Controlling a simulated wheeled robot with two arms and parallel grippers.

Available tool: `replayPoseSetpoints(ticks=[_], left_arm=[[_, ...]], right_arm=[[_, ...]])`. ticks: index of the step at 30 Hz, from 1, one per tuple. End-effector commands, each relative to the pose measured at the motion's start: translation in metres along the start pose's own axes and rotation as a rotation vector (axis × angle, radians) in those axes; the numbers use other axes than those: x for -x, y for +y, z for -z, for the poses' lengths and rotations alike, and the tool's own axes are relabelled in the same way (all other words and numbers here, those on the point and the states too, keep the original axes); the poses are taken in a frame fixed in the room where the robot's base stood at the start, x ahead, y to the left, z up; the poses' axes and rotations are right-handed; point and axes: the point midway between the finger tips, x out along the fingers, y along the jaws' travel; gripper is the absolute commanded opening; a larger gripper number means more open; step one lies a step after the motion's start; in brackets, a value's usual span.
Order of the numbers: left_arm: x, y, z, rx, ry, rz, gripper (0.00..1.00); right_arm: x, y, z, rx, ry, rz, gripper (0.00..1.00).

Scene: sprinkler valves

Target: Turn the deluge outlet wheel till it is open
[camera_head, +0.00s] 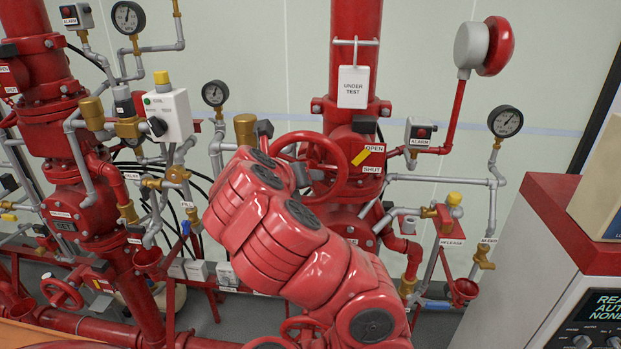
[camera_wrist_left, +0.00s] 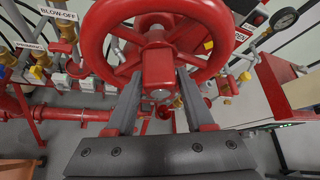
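The red outlet wheel (camera_head: 318,165) is on the central red riser, beside labels OPEN (camera_head: 374,149) and SHUT (camera_head: 370,169). A slanted yellow pointer (camera_head: 361,157) lies beside the labels, its upper end near OPEN. My red left arm covers the wheel's lower left in the head view. In the left wrist view a red wheel (camera_wrist_left: 157,55) fills the top. My left gripper (camera_wrist_left: 160,75) has its grey fingers apart, one on each side of the wheel's hub. I cannot tell whether they touch it. My right gripper is not in view.
A second red valve assembly (camera_head: 70,150) stands at left. Grey pipes and gauges (camera_head: 505,121) surround the riser. A red-and-grey panel cabinet (camera_head: 560,240) stands at right.

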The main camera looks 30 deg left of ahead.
Motion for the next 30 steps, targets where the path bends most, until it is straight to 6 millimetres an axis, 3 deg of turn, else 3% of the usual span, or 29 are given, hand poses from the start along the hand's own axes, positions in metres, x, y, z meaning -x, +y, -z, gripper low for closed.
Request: replayPoseSetpoints(ticks=[2, 10, 17, 27, 30], left_arm=[[0.0, 0.0, -0.001, -0.001, -0.002, 0.0, 0.69], [0.001, 0.0, -0.002, -0.003, -0.008, -0.001, 0.7], [0.019, -0.001, 0.012, -0.005, -0.018, -0.002, 0.7], [0.026, -0.001, 0.013, -0.005, -0.013, -0.009, 0.7], [0.024, 0.001, 0.016, -0.056, -0.013, -0.04, 0.7]], right_arm=[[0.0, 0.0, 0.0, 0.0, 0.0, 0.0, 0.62], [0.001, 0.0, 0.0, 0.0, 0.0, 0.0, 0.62], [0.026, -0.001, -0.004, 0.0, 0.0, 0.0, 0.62], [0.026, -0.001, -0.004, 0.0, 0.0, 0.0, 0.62], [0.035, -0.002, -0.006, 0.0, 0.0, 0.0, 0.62]])
